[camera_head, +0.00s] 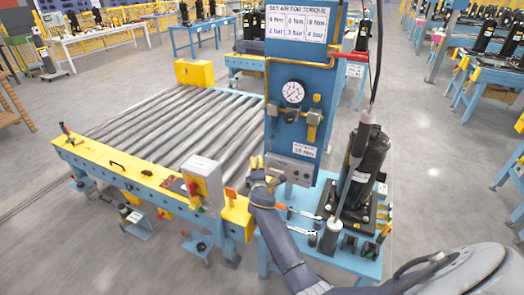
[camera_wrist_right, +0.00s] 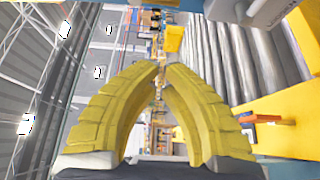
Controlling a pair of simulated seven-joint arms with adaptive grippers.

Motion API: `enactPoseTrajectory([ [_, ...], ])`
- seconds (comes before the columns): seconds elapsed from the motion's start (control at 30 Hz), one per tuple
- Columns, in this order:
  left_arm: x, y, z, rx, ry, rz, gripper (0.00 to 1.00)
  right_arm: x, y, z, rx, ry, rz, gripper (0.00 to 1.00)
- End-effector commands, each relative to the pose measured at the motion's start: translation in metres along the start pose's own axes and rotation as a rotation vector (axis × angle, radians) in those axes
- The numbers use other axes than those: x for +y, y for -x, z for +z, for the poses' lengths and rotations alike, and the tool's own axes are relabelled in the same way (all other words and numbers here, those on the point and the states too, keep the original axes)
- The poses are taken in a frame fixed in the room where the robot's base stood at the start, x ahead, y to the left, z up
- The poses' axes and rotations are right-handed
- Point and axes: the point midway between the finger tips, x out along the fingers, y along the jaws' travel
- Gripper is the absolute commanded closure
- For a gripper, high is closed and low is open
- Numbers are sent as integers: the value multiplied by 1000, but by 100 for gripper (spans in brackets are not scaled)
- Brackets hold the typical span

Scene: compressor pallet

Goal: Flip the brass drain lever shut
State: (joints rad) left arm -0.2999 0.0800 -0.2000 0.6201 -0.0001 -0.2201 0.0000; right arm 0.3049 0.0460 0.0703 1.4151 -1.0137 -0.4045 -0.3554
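The blue column (camera_head: 296,150) carries a round pressure gauge (camera_head: 293,92), with fittings below it on both sides. A yellow-brass fitting (camera_head: 313,122) hangs at the column's right side; I cannot tell whether it is the drain lever, nor how a lever stands. My right gripper (camera_head: 262,177) is in front of the column's lower left, below the gauge and apart from that fitting. In the right wrist view its yellow fingers (camera_wrist_right: 162,70) curve together with their tips meeting or nearly so, and nothing is held between them. My left gripper is out of view.
A roller conveyor (camera_head: 180,118) with a yellow front rail and a grey switch box (camera_head: 202,180) lies left of the column. A black compressor (camera_head: 367,165) stands right of it, near a hanging tool (camera_head: 350,175). Small parts lie on the blue bench.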

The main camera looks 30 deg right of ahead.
Motion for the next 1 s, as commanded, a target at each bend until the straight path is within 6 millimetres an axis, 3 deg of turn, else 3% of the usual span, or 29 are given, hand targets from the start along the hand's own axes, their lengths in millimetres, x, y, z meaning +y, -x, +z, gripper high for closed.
enactPoseTrajectory([
  [0.23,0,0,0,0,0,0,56,1,-16,0,-1,0,1,100],
  [0.7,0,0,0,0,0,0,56,0,-81,0,1,2,-1,100],
  [1.0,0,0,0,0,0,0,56,-2,-99,6,-1,0,-2,100],
])
